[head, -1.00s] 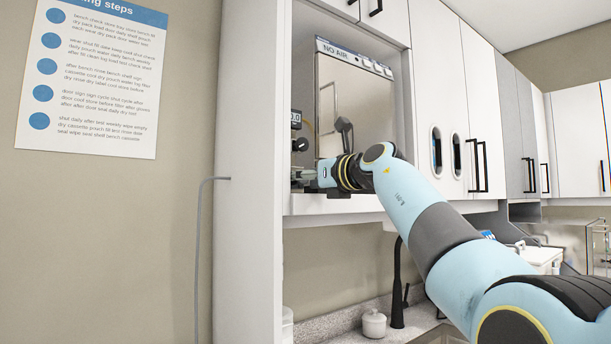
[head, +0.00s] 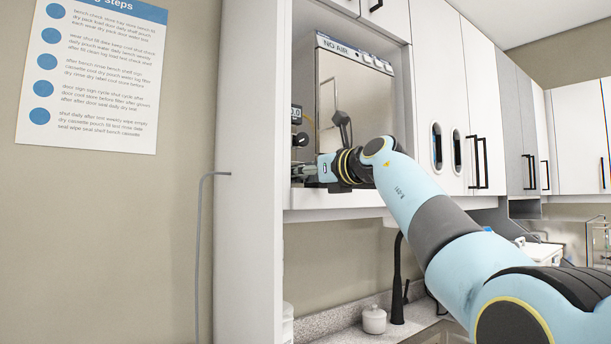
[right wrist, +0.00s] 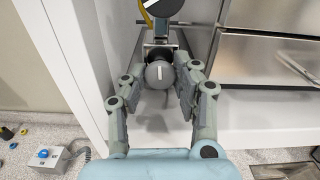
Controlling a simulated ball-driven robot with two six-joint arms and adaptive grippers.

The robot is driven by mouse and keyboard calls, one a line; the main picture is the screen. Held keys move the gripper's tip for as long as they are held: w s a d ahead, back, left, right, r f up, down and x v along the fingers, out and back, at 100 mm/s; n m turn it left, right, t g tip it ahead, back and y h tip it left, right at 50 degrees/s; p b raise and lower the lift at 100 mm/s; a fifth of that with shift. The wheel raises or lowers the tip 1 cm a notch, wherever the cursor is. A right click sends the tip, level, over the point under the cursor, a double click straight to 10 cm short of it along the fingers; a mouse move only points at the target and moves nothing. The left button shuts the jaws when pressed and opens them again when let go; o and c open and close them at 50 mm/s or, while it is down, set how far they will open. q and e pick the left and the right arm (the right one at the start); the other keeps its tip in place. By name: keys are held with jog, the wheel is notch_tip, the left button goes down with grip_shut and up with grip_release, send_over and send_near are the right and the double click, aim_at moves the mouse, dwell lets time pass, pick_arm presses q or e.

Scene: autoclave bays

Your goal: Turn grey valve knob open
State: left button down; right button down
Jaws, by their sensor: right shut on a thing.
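In the head view my right gripper (head: 305,172) reaches left into the open cabinet bay, just above the shelf. Its fingers hide the grey knob in that view. My left gripper is in neither view.
A black knob (head: 302,139) sits just above, under a small display (head: 296,114). The autoclave (head: 362,95), labelled NO AIR, stands to the right. The white cabinet side panel (head: 247,180) is close on the left. The shelf edge (head: 340,201) runs below.

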jog(key=n+b, duration=0.3)
jog(key=shift+f, duration=0.2)
jog(key=shift+r+n+b, duration=0.15)
jog(key=shift+n+b, duration=0.95)
jog(key=shift+n, duration=0.4)
jog(key=c, duration=1)
grip_release()
jog(key=shift+o, duration=0.2)
jog(key=shift+d, duration=0.1)
jog(key=v, duration=1.2)
